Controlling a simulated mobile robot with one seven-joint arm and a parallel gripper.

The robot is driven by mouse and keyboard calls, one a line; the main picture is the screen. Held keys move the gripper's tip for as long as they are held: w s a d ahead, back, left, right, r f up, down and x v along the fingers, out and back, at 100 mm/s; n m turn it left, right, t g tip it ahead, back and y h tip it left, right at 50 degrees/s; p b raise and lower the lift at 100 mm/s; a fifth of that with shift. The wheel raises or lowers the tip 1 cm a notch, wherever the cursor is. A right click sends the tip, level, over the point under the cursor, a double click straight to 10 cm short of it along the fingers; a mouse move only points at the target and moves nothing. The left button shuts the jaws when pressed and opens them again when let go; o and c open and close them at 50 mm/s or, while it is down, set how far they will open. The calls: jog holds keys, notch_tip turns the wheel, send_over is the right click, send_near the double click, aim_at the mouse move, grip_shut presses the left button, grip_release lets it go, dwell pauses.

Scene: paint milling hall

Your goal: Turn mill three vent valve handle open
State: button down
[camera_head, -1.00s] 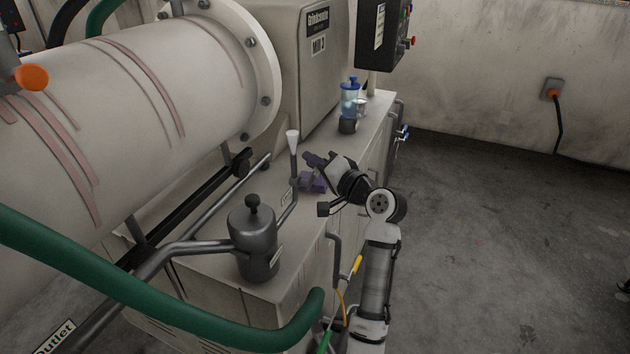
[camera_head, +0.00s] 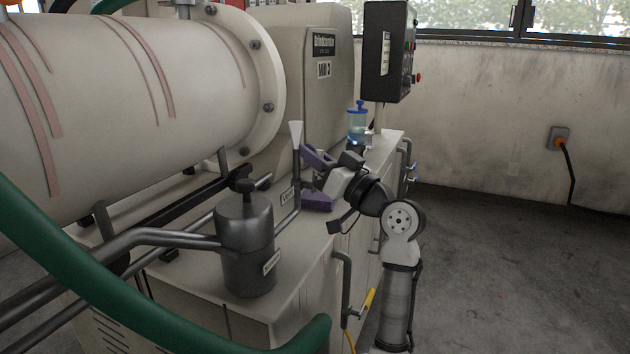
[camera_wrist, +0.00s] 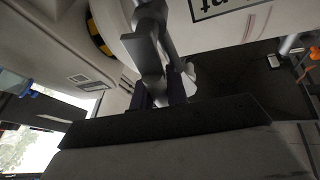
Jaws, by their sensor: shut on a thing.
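A thin grey vent pipe (camera_head: 296,170) with a white funnel top (camera_head: 296,131) rises from the bench beside a small label (camera_head: 287,197). My gripper (camera_head: 311,179), with purple fingers, is at the right side of this pipe. In the wrist view, a grey lever-like vent valve handle (camera_wrist: 149,58) stands between the dark fingers of my gripper (camera_wrist: 162,97), which is shut on it. The fingers and the dark gripper body hide its lower part. How far the handle is turned cannot be told.
A dark grey lidded pot (camera_head: 247,245) stands on the bench at front left, with a green hose (camera_head: 110,285) in the foreground. A blue-lidded jar (camera_head: 357,122) stands behind my gripper, below a black control box (camera_head: 388,52). The floor (camera_head: 500,260) at right is clear.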

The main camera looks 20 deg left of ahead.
jog(key=shift+s+n+g+y+b, duration=0.2)
jog(key=shift+s+n+g+b, duration=0.2)
jog(key=shift+n+b, duration=0.5)
jog(key=shift+s+n+g+y+b, duration=0.25)
jog(key=shift+n+g+b, duration=0.25)
jog(key=shift+n+b, duration=0.35)
jog(key=shift+r, duration=0.1)
jog(key=c, duration=1.4)
grip_release()
jog(key=v, duration=1.4)
jog(key=shift+a, duration=0.1)
